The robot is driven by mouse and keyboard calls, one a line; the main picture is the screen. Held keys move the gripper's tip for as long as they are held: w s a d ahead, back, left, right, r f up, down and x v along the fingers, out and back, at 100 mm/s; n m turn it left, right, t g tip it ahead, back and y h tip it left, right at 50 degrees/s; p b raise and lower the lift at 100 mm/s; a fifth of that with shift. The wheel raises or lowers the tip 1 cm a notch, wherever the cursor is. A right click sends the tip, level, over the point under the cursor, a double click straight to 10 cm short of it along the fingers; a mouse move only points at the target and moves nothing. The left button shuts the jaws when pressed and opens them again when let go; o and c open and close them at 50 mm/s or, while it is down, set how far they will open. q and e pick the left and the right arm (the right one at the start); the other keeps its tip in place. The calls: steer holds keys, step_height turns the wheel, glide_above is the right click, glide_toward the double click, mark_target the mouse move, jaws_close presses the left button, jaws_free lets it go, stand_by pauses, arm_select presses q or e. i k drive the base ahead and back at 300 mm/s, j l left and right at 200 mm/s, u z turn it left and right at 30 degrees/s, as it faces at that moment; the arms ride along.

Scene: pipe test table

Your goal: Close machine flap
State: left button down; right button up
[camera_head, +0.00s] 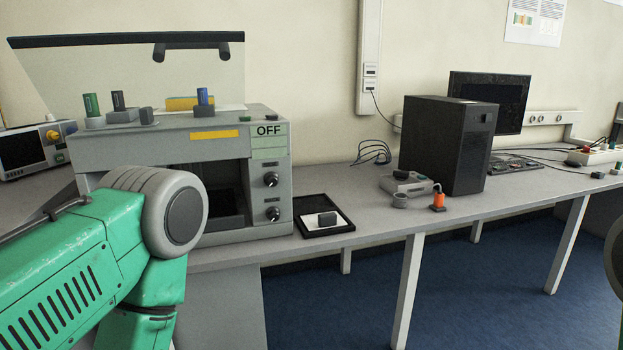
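The grey test machine (262,190) stands on the table at the left, marked OFF on its front. Its flap (110,75), a see-through panel with a dark bar along its upper edge, stands raised above the machine's top. The front opening shows a dark inside, partly hidden by my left arm. My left arm, green with a grey joint, comes in from the left in front of the machine. Its gripper is not in view. Only a dark curved part, which may be my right arm, shows at the right edge. My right gripper is not in view.
Small coloured parts stand on the machine's top, below the flap. A black tray (343,228) with a small dark block lies right of the machine. A black computer tower (430,140), monitor (490,95) and small grey device (405,183) stand farther right. Bare tabletop (345,188) lies between.

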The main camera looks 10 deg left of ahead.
mark_target(209, 40)
steer(key=u, duration=1.2)
